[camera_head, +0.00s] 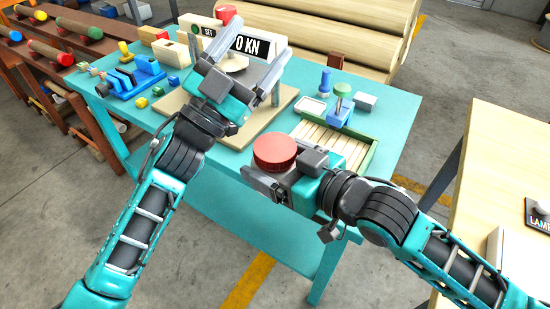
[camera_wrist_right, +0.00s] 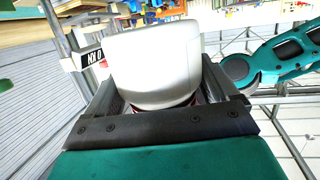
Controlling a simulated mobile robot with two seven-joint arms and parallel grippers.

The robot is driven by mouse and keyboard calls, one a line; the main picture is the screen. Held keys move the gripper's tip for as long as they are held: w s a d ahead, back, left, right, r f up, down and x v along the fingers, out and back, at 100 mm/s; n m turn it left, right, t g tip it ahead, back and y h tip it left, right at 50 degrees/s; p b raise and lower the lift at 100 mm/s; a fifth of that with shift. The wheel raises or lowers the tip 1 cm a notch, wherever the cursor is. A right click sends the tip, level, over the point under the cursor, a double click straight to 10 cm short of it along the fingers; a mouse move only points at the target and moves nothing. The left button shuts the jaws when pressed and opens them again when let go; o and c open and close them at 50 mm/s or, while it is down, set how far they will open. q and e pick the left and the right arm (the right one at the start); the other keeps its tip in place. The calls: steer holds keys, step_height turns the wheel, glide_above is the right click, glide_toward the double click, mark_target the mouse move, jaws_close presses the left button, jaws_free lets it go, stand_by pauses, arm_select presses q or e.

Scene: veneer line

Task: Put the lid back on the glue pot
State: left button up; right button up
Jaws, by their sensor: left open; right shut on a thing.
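A ribbed round red lid (camera_head: 275,151) sits at my right gripper (camera_head: 262,184), which is shut on it, above the table's front edge. In the right wrist view a large white rounded body (camera_wrist_right: 150,62) with a red edge below it fills the space between the fingers. I cannot tell whether this white body is the glue pot or part of the lid. No other thing is clearly the glue pot.
The teal table (camera_head: 390,113) holds a "0 KN" display (camera_head: 250,45), a green-edged slatted tray (camera_head: 355,162), a blue holder (camera_head: 335,112) and a blue rack (camera_head: 133,82). Logs lie behind. A wooden table (camera_head: 490,150) stands at right, with open floor between.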

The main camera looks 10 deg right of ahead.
arm_select(q)
steer(key=s+d+r+m+g+h, duration=0.5)
steer(key=s+d+r+m+g, duration=0.25)
steer(key=m+g, duration=0.65)
steer(key=s+d+f+m+g+y, duration=0.2)
steer(key=s+d+m+g+y, duration=0.55)
steer(key=s+g+y, duration=0.2)
steer(key=w+a+f+m+t+y, duration=0.1)
steer(key=a+f+t+y, duration=0.25)
steer(key=f+y, duration=0.45)
steer(key=w+a+t+y, duration=0.1)
steer(key=w+a+y, duration=0.1)
steer(key=a, duration=0.1)
steer(key=w+a+n+t+y, duration=0.1)
steer(key=w+a+y, duration=0.1)
steer(key=a, duration=0.1)
steer(key=w+a+n+t+y, duration=0.1)
steer(key=w+a+t+y, duration=0.1)
steer(key=w+a, duration=0.1)
steer(key=shift+w+a+r+n+y, duration=0.15)
steer(key=shift+w+a+n+y, duration=0.1)
steer(key=shift+w+a+y, duration=0.1)
